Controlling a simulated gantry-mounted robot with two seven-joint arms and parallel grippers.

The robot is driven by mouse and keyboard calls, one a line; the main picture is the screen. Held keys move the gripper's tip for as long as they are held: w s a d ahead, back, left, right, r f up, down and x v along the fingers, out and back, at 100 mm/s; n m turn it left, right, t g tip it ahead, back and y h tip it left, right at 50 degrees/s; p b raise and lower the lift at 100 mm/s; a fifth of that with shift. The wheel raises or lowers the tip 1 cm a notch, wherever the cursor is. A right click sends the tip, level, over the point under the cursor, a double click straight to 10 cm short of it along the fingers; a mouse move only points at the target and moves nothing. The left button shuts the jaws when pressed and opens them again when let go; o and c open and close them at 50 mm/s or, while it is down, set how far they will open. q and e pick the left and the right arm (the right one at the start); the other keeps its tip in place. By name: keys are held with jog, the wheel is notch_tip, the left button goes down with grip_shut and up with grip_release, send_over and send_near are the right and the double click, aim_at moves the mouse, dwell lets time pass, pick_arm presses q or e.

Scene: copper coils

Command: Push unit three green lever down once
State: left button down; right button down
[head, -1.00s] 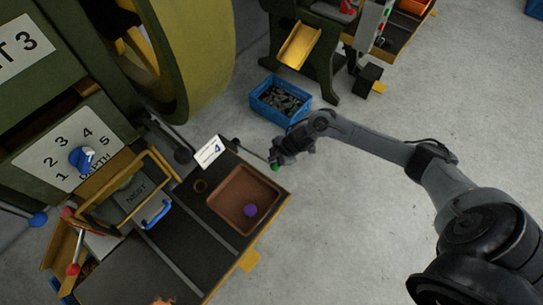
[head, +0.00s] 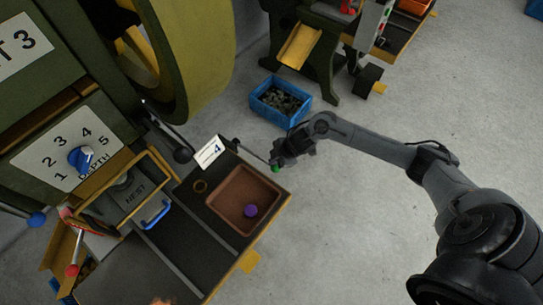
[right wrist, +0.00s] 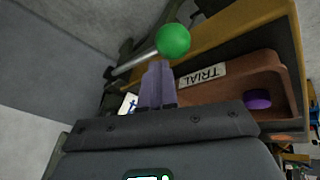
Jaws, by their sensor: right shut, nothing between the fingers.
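The green lever is a metal rod ending in a green ball knob (head: 276,168), beside the far right corner of unit three's bench. The knob also shows large in the right wrist view (right wrist: 173,40), with the rod running left from it. My right gripper (head: 279,160) is shut and empty, right at the knob in the head view. In the right wrist view its fingertips (right wrist: 158,67) point at the knob's near side; I cannot tell whether they touch it. My left gripper is not in view.
A brown tray (head: 222,213) labelled TRIAL holds a purple disc (head: 251,211). A white card (head: 208,152) stands behind it. The nest (head: 135,195) and depth dial (head: 82,158) are left. A blue crate (head: 281,100) sits on the floor behind.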

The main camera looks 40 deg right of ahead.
dwell(0.5)
jog(key=shift+r, duration=0.1)
jog(key=shift+w+r+p, duration=0.25)
jog(key=shift+r+p, duration=0.45)
jog(key=shift+p, duration=0.1)
jog(key=shift+w+r+p, duration=0.2)
jog(key=shift+r+p, duration=0.45)
jog(key=shift+p, duration=0.1)
jog(key=shift+w+a+r+p, duration=0.1)
jog(key=shift+w+r+p, duration=0.1)
jog(key=shift+r+p, duration=0.3)
jog(key=shift+w+r+p, duration=0.15)
jog(key=shift+r+p, duration=0.25)
jog(key=shift+r, duration=0.05)
jog(key=shift+w+r, duration=0.1)
jog(key=shift+r, duration=0.2)
